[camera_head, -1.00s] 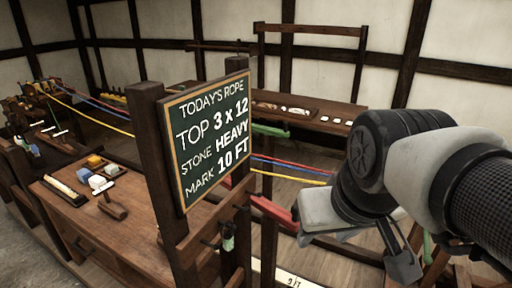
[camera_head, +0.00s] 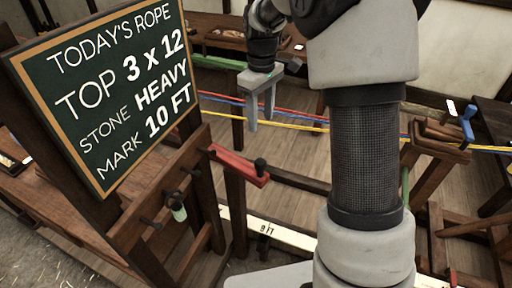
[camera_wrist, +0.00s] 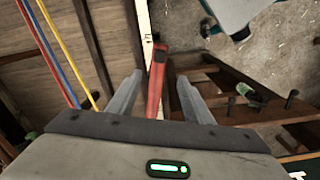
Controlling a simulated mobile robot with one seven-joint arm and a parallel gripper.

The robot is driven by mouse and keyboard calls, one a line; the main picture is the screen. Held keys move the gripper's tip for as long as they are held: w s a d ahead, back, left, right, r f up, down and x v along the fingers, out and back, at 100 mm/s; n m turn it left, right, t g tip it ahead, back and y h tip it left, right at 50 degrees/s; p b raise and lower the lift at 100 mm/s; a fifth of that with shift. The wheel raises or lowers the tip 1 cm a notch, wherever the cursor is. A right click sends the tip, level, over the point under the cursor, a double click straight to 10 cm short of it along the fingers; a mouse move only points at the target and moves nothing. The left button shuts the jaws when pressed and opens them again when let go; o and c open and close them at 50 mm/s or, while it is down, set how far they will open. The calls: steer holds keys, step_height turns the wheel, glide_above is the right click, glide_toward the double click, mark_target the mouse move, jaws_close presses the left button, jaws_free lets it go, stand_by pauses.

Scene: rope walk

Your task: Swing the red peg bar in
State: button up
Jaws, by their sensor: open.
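The red peg bar (camera_head: 238,166) juts out to the right from a dark wooden post beside the chalkboard, with a dark knob near its free end. My gripper (camera_head: 259,126) is above and beyond the bar in the head view, pointing down, open and empty. In the wrist view the red bar (camera_wrist: 156,82) shows between the two spread fingers (camera_wrist: 158,92), its dark-capped end pointing away. The fingers look apart from the bar; their height above it is hard to tell.
The chalkboard (camera_head: 108,84) stands left of the bar. Red, blue and yellow ropes (camera_head: 300,123) run behind it. A wooden stand with a blue handle (camera_head: 467,124) is at the right. A green bar (camera_head: 216,62) is farther back. A white marked strip (camera_head: 268,231) lies below.

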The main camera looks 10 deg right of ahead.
mark_target(260, 161)
step_height(260, 161, down, 17)
steer(key=shift+f, duration=0.1)
stand_by(0.3)
steer(key=shift+c, duration=0.3)
jaws_close()
